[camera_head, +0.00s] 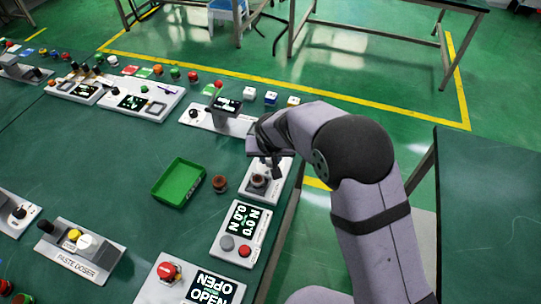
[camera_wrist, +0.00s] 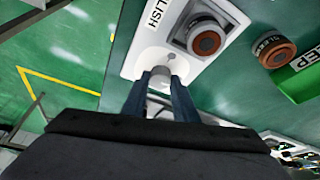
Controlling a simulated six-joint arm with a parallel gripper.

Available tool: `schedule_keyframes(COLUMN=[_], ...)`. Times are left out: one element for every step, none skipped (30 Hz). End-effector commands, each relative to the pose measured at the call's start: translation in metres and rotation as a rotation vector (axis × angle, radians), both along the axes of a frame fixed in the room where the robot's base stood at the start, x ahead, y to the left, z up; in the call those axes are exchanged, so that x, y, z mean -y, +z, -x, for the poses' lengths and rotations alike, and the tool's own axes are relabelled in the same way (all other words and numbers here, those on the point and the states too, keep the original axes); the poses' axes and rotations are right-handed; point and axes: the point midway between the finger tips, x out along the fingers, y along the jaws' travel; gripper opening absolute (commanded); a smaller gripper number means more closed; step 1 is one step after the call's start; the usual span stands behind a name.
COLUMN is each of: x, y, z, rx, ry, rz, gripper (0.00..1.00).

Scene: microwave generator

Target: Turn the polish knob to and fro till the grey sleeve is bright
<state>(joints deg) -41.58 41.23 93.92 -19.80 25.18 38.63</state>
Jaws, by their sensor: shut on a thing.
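The polish panel, a white plate with "LISH" legible in the wrist view (camera_wrist: 150,52), lies near the table's right edge in the head view (camera_head: 262,200). My gripper (camera_wrist: 161,79) is shut on the pale polish knob (camera_wrist: 160,76), one dark blue finger on each side. In the head view my gripper (camera_head: 274,166) is over the panel's far end and hides the knob. A grey sleeve with a brown round top (camera_wrist: 206,42) sits in the panel's square holder, just beyond the knob; it shows also in the head view (camera_head: 258,181).
A second brown-topped sleeve (camera_head: 220,184) stands on the table between the panel and a green tray (camera_head: 180,182). A panel with a display and two buttons (camera_head: 240,230) lies nearer. Another panel with an upright display (camera_head: 222,112) lies beyond my gripper.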

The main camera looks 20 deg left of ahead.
Motion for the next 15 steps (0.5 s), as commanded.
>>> schedule_keyframes(x=[0.0015, 0.0018, 0.0018, 0.0020, 0.0020, 0.0020, 0.0024, 0.0025, 0.0025, 0.0026, 0.0026, 0.0026, 0.0027, 0.0029, 0.0029], y=[0.0029, 0.0030, 0.0034, 0.0034, 0.0035, 0.0038, 0.0035, 0.0034, 0.0030, 0.0028, 0.0026, 0.0022, 0.0018, 0.0015, 0.0009], z=[0.0000, 0.0000, -0.0001, 0.0000, -0.0001, -0.0004, -0.0004, -0.0007, -0.0009, -0.0010, -0.0009, -0.0012, -0.0015, -0.0018, -0.0021], rx=[-0.002, -0.003, -0.002, -0.003, -0.002, -0.001, -0.002, -0.002, -0.002, -0.003, -0.001, -0.002, -0.001, 0.000, 0.000], ry=[0.026, 0.044, 0.069, 0.088, 0.107, 0.134, 0.152, 0.172, 0.197, 0.217, 0.237, 0.263, 0.281, 0.301, 0.326], rz=[0.001, 0.002, 0.000, 0.001, 0.001, -0.001, 0.000, -0.001, -0.002, -0.001, -0.001, -0.002, -0.002, -0.003, -0.004], gripper=[0.04, 0.04, 0.04, 0.04, 0.04, 0.04, 0.04, 0.04, 0.04, 0.04, 0.04, 0.04, 0.04, 0.04, 0.04])
